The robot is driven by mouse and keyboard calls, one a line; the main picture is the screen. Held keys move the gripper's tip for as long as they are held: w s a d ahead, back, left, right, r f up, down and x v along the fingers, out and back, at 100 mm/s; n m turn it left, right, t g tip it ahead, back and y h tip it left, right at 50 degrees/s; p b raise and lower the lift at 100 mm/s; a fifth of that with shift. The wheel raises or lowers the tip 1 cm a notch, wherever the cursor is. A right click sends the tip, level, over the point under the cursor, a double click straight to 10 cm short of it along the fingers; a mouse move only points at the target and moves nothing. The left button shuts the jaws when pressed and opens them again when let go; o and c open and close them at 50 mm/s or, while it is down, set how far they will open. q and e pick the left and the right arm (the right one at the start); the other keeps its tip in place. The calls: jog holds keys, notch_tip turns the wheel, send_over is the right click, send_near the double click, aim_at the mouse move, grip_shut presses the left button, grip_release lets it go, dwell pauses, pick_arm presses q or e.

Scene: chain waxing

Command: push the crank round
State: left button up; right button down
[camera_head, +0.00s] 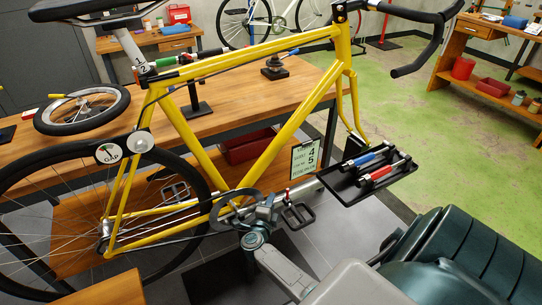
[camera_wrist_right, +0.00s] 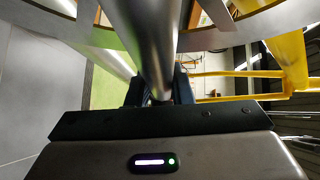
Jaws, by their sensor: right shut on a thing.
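The yellow bicycle (camera_head: 205,150) is held in front of a wooden bench. Its crank and chainring (camera_head: 236,208) sit low at the middle of the head view, with one pedal (camera_head: 298,215) to the right and the other pedal (camera_head: 175,191) to the left. My right gripper (camera_head: 264,212) is at the crank beside the chainring. In the right wrist view, a silver bar (camera_wrist_right: 150,40), which looks like the crank arm, runs between its dark fingers (camera_wrist_right: 160,92). They are shut on it; the contact itself is mostly hidden. My left gripper is not in view.
A black tray (camera_head: 394,178) with red- and blue-handled tools is right of the crank. A numbered card (camera_head: 305,157) hangs near it. The rear wheel (camera_head: 50,215) stands left. A small wheel (camera_head: 82,110) lies on the bench (camera_head: 225,100). Green floor is open at right.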

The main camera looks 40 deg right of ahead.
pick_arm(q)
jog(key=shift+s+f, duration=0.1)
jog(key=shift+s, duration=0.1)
pick_arm(e)
jog(key=shift+f, duration=0.15)
jog(key=c, duration=1.3)
grip_release()
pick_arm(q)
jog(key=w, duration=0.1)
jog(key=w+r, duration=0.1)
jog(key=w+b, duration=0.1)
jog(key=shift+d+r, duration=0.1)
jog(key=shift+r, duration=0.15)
pick_arm(e)
jog(key=v, duration=1)
jog(key=shift+s+a, duration=0.25)
jog(key=shift+a, duration=0.05)
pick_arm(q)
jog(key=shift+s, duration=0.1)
